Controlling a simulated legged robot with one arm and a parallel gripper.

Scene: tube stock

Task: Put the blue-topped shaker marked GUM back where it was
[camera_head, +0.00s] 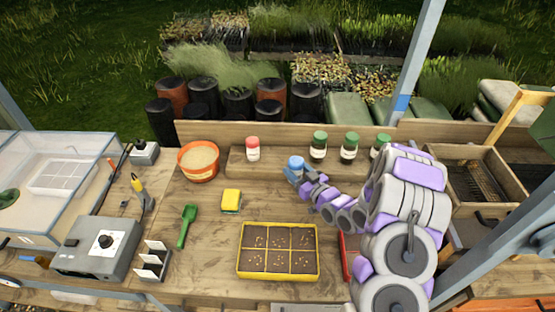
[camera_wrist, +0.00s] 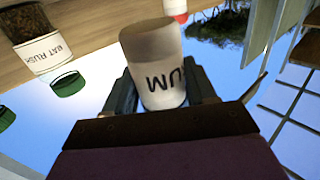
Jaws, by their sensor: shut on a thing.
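The blue-topped shaker (camera_head: 296,162) is in my gripper (camera_head: 297,173), at the raised wooden shelf (camera_head: 282,158), in line with the gap between the red-topped shaker (camera_head: 253,148) and the nearest green-topped shaker (camera_head: 319,147). In the wrist view the picture is upside down; the shaker (camera_wrist: 158,62) shows a white label with part of GUM readable. My gripper's fingers (camera_wrist: 162,88) close on both its sides. Its blue cap is hidden there behind the gripper. I cannot tell whether its base touches the shelf.
More green-topped shakers (camera_head: 350,148) stand to the right, one partly behind my arm. In front lie a yellow seed tray (camera_head: 278,277), a yellow sponge (camera_head: 231,200) and a green trowel (camera_head: 187,225). An orange pot (camera_head: 199,160) stands left of the shelf.

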